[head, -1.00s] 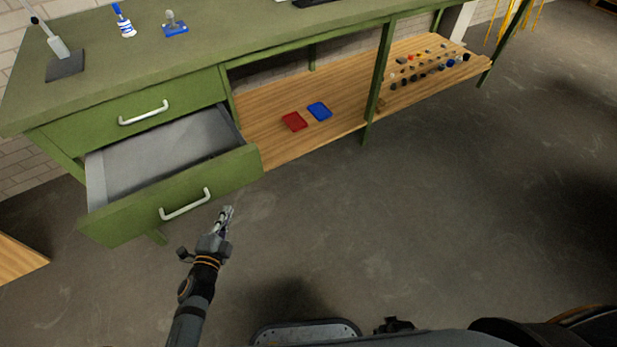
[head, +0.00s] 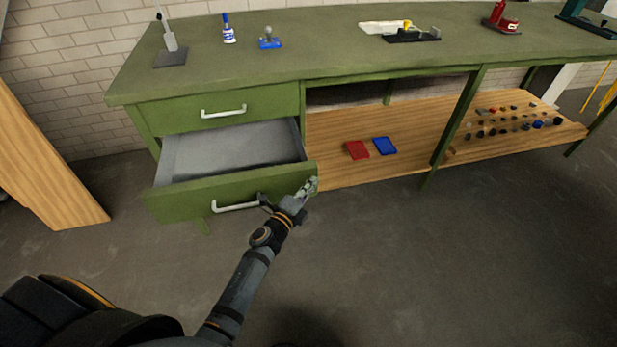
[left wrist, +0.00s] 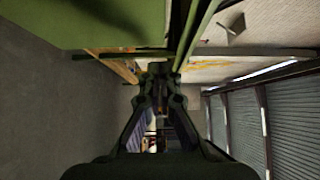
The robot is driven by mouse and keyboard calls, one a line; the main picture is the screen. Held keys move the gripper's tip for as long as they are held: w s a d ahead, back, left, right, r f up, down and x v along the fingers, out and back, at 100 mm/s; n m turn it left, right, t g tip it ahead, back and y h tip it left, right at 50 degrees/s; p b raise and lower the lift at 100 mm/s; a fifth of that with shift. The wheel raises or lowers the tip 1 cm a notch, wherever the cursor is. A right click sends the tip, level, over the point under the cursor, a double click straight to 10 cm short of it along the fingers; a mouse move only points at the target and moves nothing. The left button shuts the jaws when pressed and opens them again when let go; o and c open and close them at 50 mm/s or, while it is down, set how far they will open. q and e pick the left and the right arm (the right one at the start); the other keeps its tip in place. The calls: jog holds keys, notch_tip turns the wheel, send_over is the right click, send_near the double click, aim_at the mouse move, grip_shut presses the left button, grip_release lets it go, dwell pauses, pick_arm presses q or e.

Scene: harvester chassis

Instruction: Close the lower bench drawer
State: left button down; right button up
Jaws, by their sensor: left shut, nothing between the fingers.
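The lower bench drawer (head: 180,197) is green with a white bar handle (head: 236,207) and a grey inside. It stands pulled out from the green bench, and its inside looks empty. My left gripper (head: 308,188) is shut and empty at the right end of the drawer front, right of the handle. I cannot tell if it touches the drawer. In the left wrist view the shut fingers (left wrist: 159,72) show beside a large green surface at upper left. My right gripper is not in view.
The upper drawer (head: 225,112) is shut above. A wooden lower shelf (head: 335,125) with red and blue trays (head: 357,150) lies right of the drawers. A wooden panel (head: 45,160) stands at the left. The floor in front is clear.

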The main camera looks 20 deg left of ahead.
pick_arm(q)
jog(key=shift+w+a+f, duration=0.1)
jog(key=shift+w+a, duration=0.3)
jog(key=shift+w, duration=0.2)
jog(key=shift+w+a, duration=0.4)
jog(key=shift+w, duration=0.15)
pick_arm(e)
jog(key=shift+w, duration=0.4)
